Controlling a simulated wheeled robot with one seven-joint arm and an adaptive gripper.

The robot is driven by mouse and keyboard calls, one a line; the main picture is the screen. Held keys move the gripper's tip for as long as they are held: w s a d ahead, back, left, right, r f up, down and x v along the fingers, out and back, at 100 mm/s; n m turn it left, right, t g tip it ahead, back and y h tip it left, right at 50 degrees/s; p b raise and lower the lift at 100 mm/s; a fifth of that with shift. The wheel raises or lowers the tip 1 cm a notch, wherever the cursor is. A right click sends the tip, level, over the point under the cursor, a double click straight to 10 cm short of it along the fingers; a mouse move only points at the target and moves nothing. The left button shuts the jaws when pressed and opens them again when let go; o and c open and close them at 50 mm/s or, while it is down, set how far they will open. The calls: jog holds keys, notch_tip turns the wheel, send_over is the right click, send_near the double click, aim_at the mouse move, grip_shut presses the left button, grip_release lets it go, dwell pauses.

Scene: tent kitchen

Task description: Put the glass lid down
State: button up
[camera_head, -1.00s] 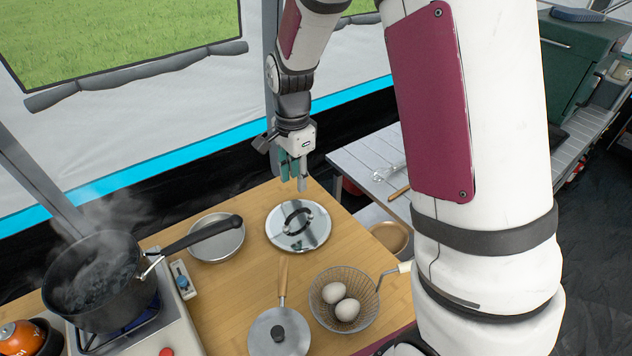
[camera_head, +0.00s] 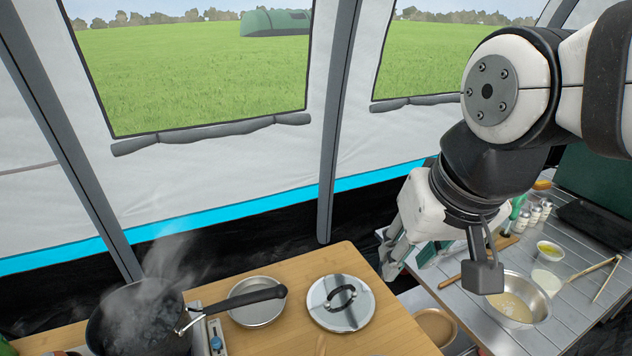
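The round glass lid (camera_head: 327,315), shiny with a black arched handle, lies flat on the wooden table near its right end, handle up. My gripper (camera_head: 408,262) is up and to the right of the lid, apart from it, pointing down beyond the table's right edge. Its fingers look spread with nothing between them. The fingertips are partly hard to make out against the dark background.
A shallow metal pan (camera_head: 258,311) sits just left of the lid. A steaming black pot (camera_head: 140,322) is on the stove at left, its handle reaching over the pan. A side table holds a metal bowl (camera_head: 531,296) and small bottles (camera_head: 537,215).

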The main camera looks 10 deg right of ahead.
jog(key=shift+s+n+t, duration=0.3)
jog(key=shift+s+n, duration=0.6)
jog(key=shift+s, duration=0.75)
jog(key=shift+r, duration=0.1)
